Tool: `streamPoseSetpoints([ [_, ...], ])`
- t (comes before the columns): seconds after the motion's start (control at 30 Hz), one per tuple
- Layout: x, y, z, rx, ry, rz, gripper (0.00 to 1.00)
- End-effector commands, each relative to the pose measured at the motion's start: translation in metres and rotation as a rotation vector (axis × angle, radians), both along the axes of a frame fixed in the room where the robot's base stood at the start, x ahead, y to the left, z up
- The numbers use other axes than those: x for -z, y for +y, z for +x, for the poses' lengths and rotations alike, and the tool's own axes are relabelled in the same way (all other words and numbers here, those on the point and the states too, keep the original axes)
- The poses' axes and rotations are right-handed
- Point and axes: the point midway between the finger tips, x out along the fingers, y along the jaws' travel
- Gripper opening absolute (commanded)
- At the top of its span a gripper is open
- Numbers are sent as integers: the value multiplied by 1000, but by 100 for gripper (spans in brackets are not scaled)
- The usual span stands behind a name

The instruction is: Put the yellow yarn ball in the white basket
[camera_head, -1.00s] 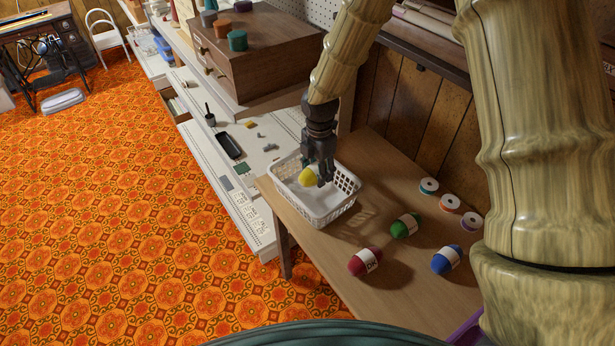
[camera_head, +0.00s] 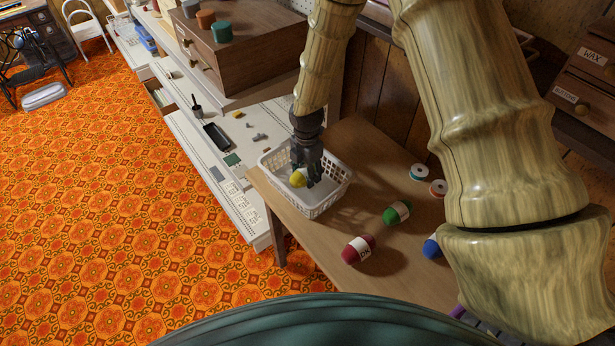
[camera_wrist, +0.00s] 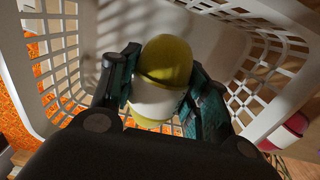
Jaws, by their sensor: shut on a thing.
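The yellow yarn ball (camera_head: 298,178) has a white band and is held between the fingers of my gripper (camera_head: 306,176). In the wrist view the ball (camera_wrist: 165,62) sits between both fingers, with the gripper (camera_wrist: 160,90) shut on it. The white basket (camera_head: 322,207) is a slotted plastic basket on the wooden table. The ball and fingertips are within the basket's opening, inside its walls. In the wrist view the basket wall (camera_wrist: 70,45) surrounds the ball. I cannot tell whether the ball touches the basket floor.
A red yarn ball (camera_head: 358,250), a green one (camera_head: 397,213) and a partly hidden blue one (camera_head: 432,247) lie on the wooden table (camera_head: 345,275). Thread spools (camera_head: 418,172) lie further right. A wooden drawer box (camera_head: 235,50) stands behind the basket, and a white shelf (camera_head: 215,165) is left.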

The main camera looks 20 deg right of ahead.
Motion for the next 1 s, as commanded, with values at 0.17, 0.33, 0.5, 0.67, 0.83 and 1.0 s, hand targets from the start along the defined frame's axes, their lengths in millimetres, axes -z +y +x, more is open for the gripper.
streamPoseSetpoints([
  [0.17, 19, -1, -1, 2, 2, -1, 26],
  [0.33, 28, -1, 0, 2, 0, 0, 26],
  [0.5, 28, 0, 0, 2, 0, 0, 26],
  [0.67, 31, 0, 0, 2, 0, 0, 26],
  [0.83, 30, -1, 0, 2, 0, 0, 68],
  [1.0, 30, -1, 0, 2, 0, 0, 68],
])
